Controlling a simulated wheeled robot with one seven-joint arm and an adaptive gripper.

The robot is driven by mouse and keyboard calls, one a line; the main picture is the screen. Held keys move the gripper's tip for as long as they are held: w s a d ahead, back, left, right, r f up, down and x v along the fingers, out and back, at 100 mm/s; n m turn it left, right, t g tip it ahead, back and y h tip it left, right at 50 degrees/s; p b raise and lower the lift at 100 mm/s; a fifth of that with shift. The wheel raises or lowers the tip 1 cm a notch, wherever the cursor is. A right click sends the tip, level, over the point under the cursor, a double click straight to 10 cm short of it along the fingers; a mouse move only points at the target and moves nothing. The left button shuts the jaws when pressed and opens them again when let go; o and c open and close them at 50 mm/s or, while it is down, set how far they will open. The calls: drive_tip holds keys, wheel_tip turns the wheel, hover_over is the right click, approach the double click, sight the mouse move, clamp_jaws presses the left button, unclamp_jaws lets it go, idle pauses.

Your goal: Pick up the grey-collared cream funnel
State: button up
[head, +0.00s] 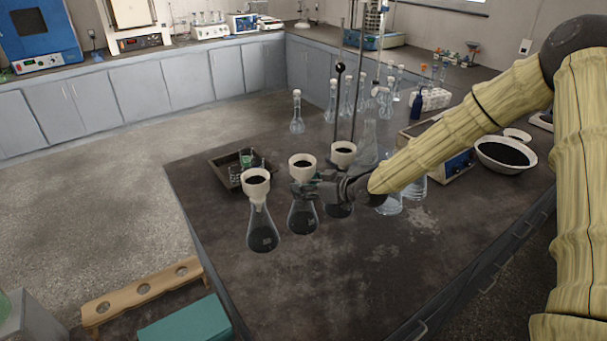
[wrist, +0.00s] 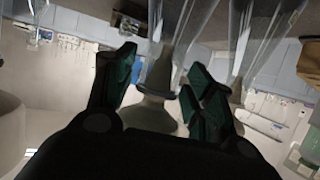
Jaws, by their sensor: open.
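Three cream funnels sit in the mouths of glass flasks on the dark bench: a left one (head: 256,187), a middle one (head: 302,166) and a right one (head: 343,153). My gripper (head: 308,187) is at the neck of the middle funnel, partly covering it. In the wrist view, which looks upside down, my open gripper (wrist: 165,85) has its green-padded fingers on either side of a cream funnel (wrist: 152,110) with a grey collar (wrist: 158,75). I cannot tell whether the pads touch it. Collars on the other funnels are unclear in the head view.
The left flask (head: 263,235) stands close to the middle flask (head: 302,218). A dark tray (head: 225,172) with glassware lies behind. A white bowl (head: 504,153) stands at the right. The bench front is clear.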

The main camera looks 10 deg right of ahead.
drive_tip(key=c, duration=0.9)
drive_tip(key=shift+r, duration=0.1)
drive_tip(key=shift+c, duration=0.2)
